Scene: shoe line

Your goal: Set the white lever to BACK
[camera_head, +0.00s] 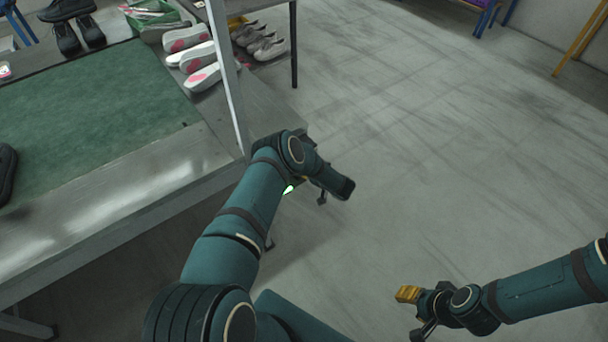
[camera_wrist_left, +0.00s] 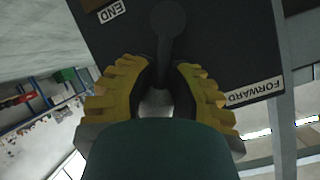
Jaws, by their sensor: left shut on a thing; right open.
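In the left wrist view, my left gripper (camera_wrist_left: 161,78) has its yellow fingers on both sides of a lever and is shut on it. The lever's round pivot and arm (camera_wrist_left: 168,20) look dark grey. Its pale, greyish knob (camera_wrist_left: 157,102) sits between the fingers, partly hidden. No BACK label shows. In the head view, the left hand is mostly hidden by its own arm. My right gripper (camera_head: 408,294) is open and empty above the floor.
In the head view, a bench with a green mat (camera_head: 100,105) and metal edge lies at left, a grey post (camera_head: 228,80) at its corner. Shoes with pink-marked soles (camera_head: 203,67) and grey shoes (camera_head: 262,45) lie behind. The floor (camera_head: 440,150) at right is clear.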

